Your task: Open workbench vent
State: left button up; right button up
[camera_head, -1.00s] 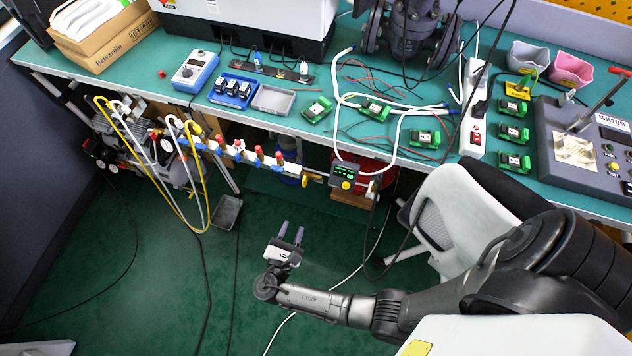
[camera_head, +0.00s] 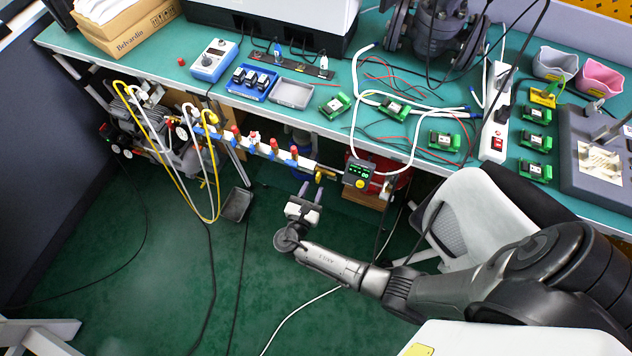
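A manifold (camera_head: 265,147) with several red- and blue-handled valves runs along the workbench's front, below the top. Its right end has a brass fitting (camera_head: 325,172) and a small dark box with a green display and a yellow knob (camera_head: 359,173). I cannot tell which of these is the vent. My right gripper (camera_head: 311,190) is open and empty, its two fingers apart and pointing up toward the manifold's right end. It appears just below and left of the display box; whether it touches anything is unclear. My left gripper is out of view.
The green workbench (camera_head: 300,118) holds green circuit boards, cables, a blue tray (camera_head: 252,84) and a power strip (camera_head: 494,135). A grey-white chair (camera_head: 460,215) stands right of my gripper. Yellow and white hoses (camera_head: 214,170) hang at left.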

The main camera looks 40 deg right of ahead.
aim_at(317, 179)
jog(key=shift+x, duration=1.6)
grip_shut()
